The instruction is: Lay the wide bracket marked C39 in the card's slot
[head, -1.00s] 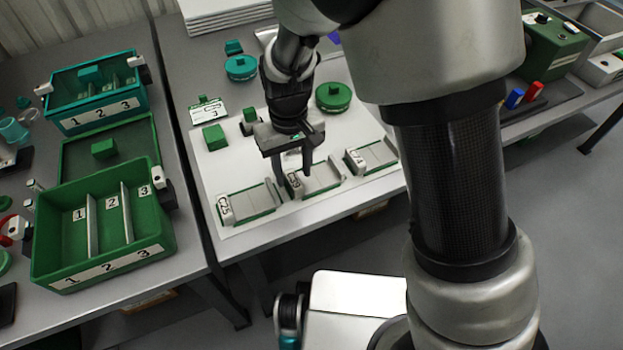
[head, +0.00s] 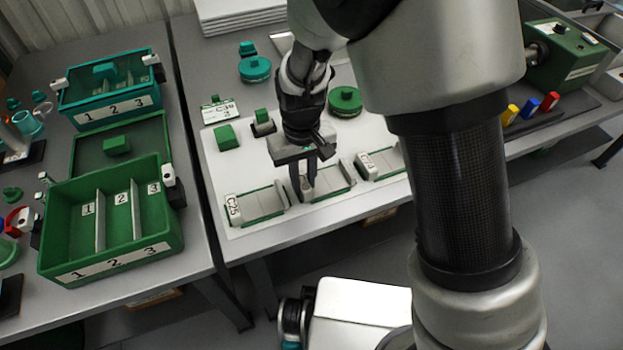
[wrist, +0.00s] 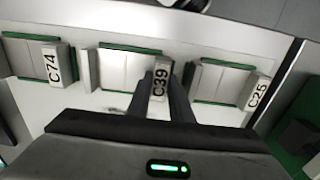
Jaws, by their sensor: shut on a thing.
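The bracket marked C39 (wrist: 160,82) is a grey piece with a white label and a green edge. In the wrist view its labelled end is between my gripper's two dark fingers (wrist: 160,92). In the head view my gripper (head: 303,188) is low over the middle bracket place and shut on that end, partly hiding it. The card (head: 220,111) at the back left of the white mat reads C39 with what looks like a 3 below. The green box (head: 110,262) has empty slots marked 1, 2 and 3; the teal box (head: 112,106) is numbered likewise.
Bracket C25 (head: 258,205) lies left of my gripper and bracket C74 (head: 380,164) right, both close by. Green blocks and a round green lid (head: 345,101) stand behind on the mat (head: 240,165). A gap separates the two tables.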

